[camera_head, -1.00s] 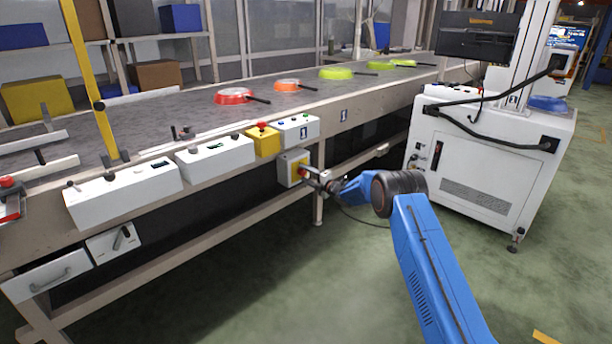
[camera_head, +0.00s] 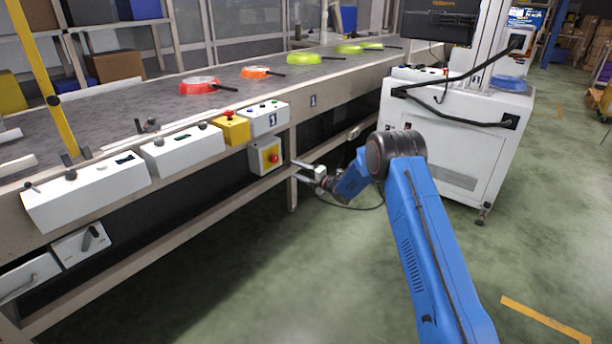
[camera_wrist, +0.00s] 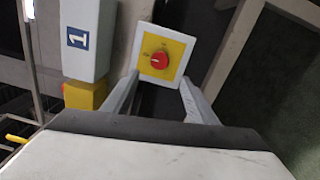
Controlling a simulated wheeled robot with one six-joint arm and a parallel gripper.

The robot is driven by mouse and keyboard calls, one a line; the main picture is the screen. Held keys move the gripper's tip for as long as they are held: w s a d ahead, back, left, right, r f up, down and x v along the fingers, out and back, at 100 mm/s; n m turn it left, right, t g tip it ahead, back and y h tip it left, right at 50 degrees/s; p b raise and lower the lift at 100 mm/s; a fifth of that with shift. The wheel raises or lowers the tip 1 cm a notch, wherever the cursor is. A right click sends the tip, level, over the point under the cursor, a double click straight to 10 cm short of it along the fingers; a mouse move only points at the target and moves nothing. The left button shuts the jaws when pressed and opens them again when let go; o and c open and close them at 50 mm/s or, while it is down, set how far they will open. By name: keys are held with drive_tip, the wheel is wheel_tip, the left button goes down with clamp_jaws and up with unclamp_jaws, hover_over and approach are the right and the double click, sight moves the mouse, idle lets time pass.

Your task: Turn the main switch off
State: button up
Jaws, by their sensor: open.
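The main switch (camera_head: 274,158) is a red rotary knob on a yellow plate, on a grey-white box (camera_head: 256,163) under the conveyor's front edge. In the wrist view the red knob (camera_wrist: 159,60) sits beyond and between my fingertips, with a pale mark on it. My gripper (camera_head: 300,172) is open, its fingers pointing at the box. It stands apart from the knob, to its right in the head view. In the wrist view my gripper (camera_wrist: 160,88) shows both fingers spread, with nothing between them.
A yellow box with a red button (camera_head: 231,127) and a white button box (camera_head: 264,118) sit above the switch. Pans, including a red one (camera_head: 199,86), lie on the conveyor (camera_head: 150,100). A white cabinet (camera_head: 450,150) stands at right. The green floor in front is clear.

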drive_tip(key=shift+v, duration=2.5)
